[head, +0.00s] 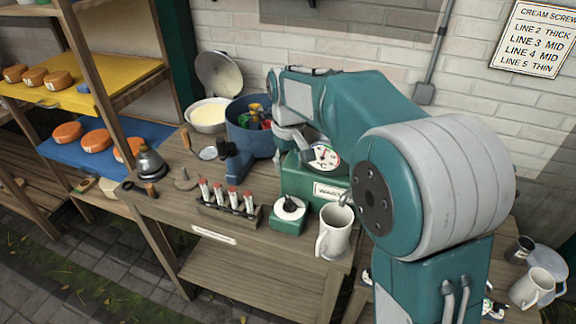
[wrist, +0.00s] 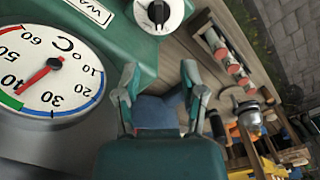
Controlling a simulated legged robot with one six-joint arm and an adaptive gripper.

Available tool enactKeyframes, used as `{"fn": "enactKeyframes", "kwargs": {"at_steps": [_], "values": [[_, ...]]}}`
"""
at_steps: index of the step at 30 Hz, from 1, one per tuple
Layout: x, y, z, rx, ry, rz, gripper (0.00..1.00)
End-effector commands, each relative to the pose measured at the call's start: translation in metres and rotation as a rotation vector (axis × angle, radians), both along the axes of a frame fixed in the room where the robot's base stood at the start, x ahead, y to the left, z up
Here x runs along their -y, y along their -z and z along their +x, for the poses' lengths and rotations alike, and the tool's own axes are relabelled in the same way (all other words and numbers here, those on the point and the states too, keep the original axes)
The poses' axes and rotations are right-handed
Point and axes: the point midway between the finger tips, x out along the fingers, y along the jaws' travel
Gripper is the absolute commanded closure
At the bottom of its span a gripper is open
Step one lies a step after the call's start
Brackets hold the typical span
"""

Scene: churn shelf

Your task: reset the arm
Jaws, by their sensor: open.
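My gripper (wrist: 163,92) shows in the wrist view with its two fingers apart and nothing held between them. A dark blue shape (wrist: 158,112) shows behind the gap between the fingers; I cannot tell what it is. In the head view my arm reaches left over the bench, its wrist bent down beside the blue pot (head: 245,138) and above the green box (head: 305,178). The fingers are hard to make out there. A round dial (head: 323,157) with a red needle is close to the gripper and fills the left of the wrist view (wrist: 45,75).
A white mug (head: 335,235), a knob on a small green block (head: 290,212) and a rack of red-capped tubes (head: 228,212) stand along the bench front. A bell (head: 150,162) is at left. Shelves with orange cheeses (head: 98,143) stand farther left. More mugs (head: 533,287) are at right.

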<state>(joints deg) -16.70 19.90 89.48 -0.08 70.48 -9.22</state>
Motion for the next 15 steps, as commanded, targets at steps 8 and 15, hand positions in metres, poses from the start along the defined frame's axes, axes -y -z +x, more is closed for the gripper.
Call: {"fn": "enactKeyframes", "kwargs": {"at_steps": [8, 15], "values": [[0.002, -0.003, -0.002, 0.006, 0.005, 0.002, 0.47], [0.036, -0.036, -0.038, 0.083, 0.076, 0.025, 0.47]]}}
